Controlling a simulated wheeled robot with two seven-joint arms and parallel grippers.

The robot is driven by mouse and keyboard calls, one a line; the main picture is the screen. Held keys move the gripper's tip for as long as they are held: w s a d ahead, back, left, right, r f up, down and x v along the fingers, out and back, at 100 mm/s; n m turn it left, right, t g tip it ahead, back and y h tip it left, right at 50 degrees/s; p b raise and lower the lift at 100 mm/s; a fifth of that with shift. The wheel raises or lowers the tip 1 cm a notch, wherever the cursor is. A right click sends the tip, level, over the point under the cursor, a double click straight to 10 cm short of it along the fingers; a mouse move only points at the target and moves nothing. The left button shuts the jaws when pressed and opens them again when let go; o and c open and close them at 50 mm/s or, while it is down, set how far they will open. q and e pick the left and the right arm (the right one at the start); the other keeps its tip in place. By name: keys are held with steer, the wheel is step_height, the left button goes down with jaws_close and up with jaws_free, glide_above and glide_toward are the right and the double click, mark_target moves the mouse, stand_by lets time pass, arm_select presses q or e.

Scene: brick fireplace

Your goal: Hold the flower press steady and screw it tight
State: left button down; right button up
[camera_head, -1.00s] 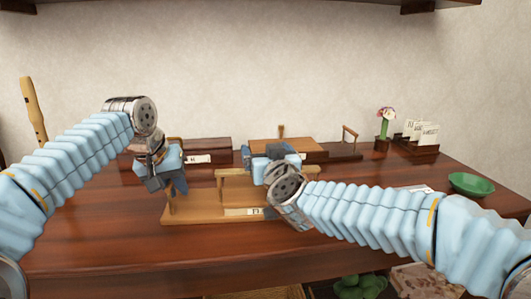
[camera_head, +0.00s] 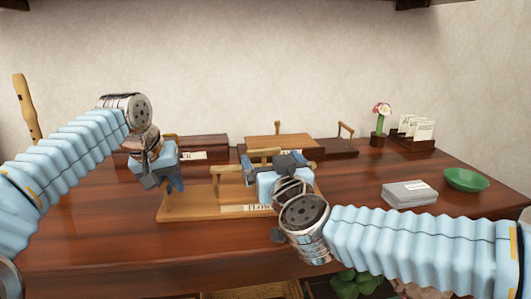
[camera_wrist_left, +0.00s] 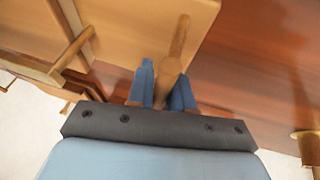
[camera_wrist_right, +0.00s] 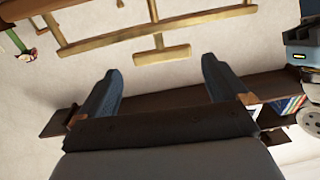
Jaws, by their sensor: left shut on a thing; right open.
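The wooden flower press (camera_head: 185,207) stands near the table's front, with a partly covered label on its base and a raised crossbar. My left gripper (camera_head: 172,180) is at its left end. In the left wrist view my left gripper (camera_wrist_left: 163,88) is shut on a wooden peg (camera_wrist_left: 178,45) beside the press's pale board (camera_wrist_left: 130,25). My right gripper (camera_head: 277,164) is open at the press's right part and hides some of it. In the right wrist view a wooden T-shaped handle (camera_wrist_right: 162,55) and a long bar (camera_wrist_right: 110,38) lie beyond the open, empty fingers (camera_wrist_right: 160,88).
Behind the press stand a dark wooden box (camera_head: 200,142) and another wooden press-like piece (camera_head: 280,142). To the right are a potted flower (camera_head: 380,125), a card holder (camera_head: 418,133), a grey stack (camera_head: 409,194) and a green bowl (camera_head: 466,180). The table's front strip is clear.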

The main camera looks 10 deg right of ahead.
steer(key=s, duration=0.4)
steer(key=shift+s+d, duration=0.1)
steer(key=shift+d, duration=0.05)
arm_select(q)
steer(key=c, duration=0.9)
jaws_free()
steer(key=shift+c, duration=0.2)
